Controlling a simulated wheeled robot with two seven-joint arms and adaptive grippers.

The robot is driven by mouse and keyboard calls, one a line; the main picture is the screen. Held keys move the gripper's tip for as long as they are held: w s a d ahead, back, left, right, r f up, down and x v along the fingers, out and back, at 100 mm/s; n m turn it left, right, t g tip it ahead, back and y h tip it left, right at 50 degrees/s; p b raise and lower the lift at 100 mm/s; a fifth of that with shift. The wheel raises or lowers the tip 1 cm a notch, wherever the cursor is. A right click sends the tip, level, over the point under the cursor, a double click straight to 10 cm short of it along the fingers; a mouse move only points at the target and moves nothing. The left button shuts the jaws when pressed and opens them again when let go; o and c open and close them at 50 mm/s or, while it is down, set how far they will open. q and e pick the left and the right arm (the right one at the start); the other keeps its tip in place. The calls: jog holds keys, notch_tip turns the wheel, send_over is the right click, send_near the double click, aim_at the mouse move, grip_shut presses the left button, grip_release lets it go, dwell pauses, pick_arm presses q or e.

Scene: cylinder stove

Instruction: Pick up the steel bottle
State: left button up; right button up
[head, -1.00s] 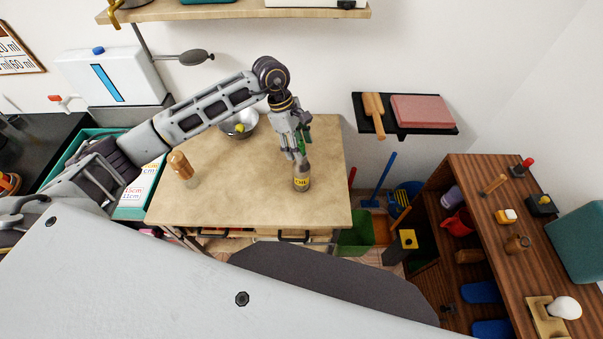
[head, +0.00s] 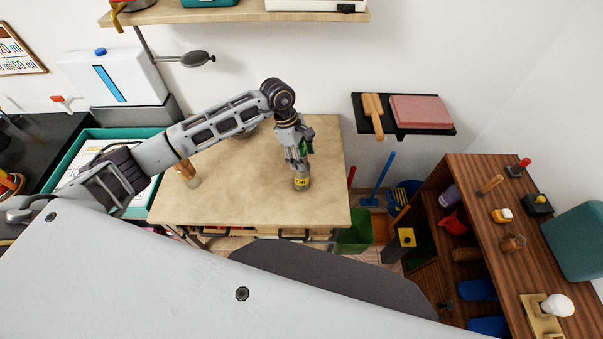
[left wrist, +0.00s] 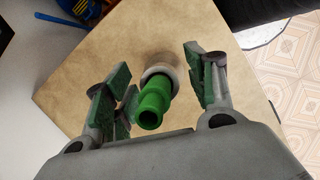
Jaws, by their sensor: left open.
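The steel bottle (head: 302,183), grey-brown with a yellow label, stands upright near the right front part of the wooden table. My left gripper (head: 301,161) points down at its top and hides its neck in the head view. In the left wrist view the open fingers (left wrist: 158,78) lie on both sides of a green stepped tube (left wrist: 151,108) above a pale round body (left wrist: 160,72), which looks like the bottle's top. Gaps show on both sides of it; I cannot tell of any contact. My right gripper is not in view.
The wooden table (head: 240,195) is mostly clear. A bottle with a wooden-coloured top (head: 187,174) stands at its left, and a metal bowl is partly behind my arm. A teal tray (head: 140,133) lies left. A wall shelf (head: 385,130) and brown cabinet (head: 475,185) stand right.

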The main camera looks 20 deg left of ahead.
aim_at(302, 141)
pick_arm(q)
jog(key=shift+c, duration=0.4)
grip_shut()
jog(key=shift+r, duration=0.15)
notch_tip(302, 141, up, 8)
jog(key=shift+f+b, duration=0.15)
jog(key=shift+b, duration=0.8)
jog(key=shift+r, duration=1.05)
